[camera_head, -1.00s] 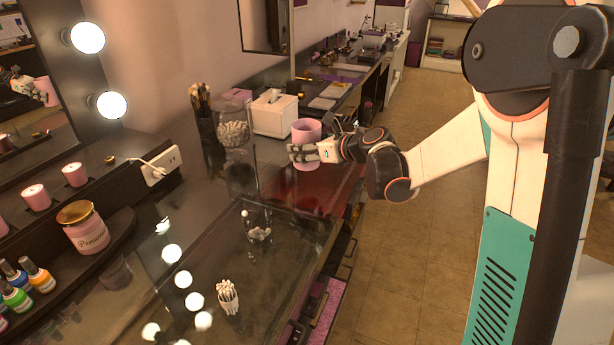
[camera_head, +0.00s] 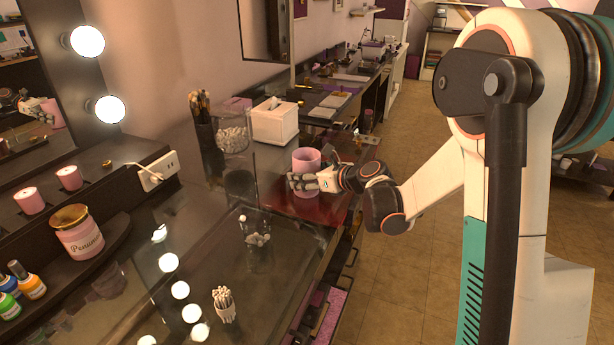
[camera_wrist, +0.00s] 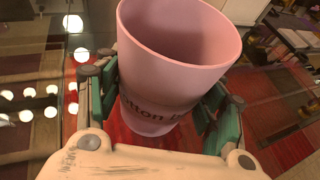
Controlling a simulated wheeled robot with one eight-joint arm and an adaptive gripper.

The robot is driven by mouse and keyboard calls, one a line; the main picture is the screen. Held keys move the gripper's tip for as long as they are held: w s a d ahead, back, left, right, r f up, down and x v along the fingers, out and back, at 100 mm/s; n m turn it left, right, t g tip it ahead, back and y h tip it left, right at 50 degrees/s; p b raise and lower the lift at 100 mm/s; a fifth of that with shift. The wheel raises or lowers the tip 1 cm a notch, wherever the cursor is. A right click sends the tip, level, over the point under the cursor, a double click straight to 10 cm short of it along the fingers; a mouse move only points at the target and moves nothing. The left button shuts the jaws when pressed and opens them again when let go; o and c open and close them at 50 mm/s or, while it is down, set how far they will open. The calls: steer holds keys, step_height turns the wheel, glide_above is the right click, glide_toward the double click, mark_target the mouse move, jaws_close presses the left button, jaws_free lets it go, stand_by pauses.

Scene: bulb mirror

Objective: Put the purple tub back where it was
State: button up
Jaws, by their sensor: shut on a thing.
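The pink-purple tub (camera_head: 306,160) is upright, open at the top and empty as far as I can see. It is at the right part of the counter, over a dark red area (camera_head: 325,207). My gripper (camera_head: 312,181) is shut on the tub from the right side. In the wrist view the tub (camera_wrist: 178,60) fills the middle, with dark lettering on its side, and my gripper's green-lined fingers (camera_wrist: 160,105) press on both its sides. Whether the tub's base touches the counter I cannot tell.
A white tissue box (camera_head: 275,121) stands just behind the tub. A clear jar of cotton balls (camera_head: 233,135) and a brush holder (camera_head: 204,128) stand to the left. A glass with cotton swabs (camera_head: 224,305) is nearer. The glass counter in front is mostly clear.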

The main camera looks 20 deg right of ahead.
steer(key=o, duration=1.1)
steer(key=shift+r, duration=0.15)
steer(key=p+v, duration=0.3)
steer(key=v, duration=0.9)
steer(key=shift+d+p, duration=0.1)
steer(key=shift+p, duration=0.2)
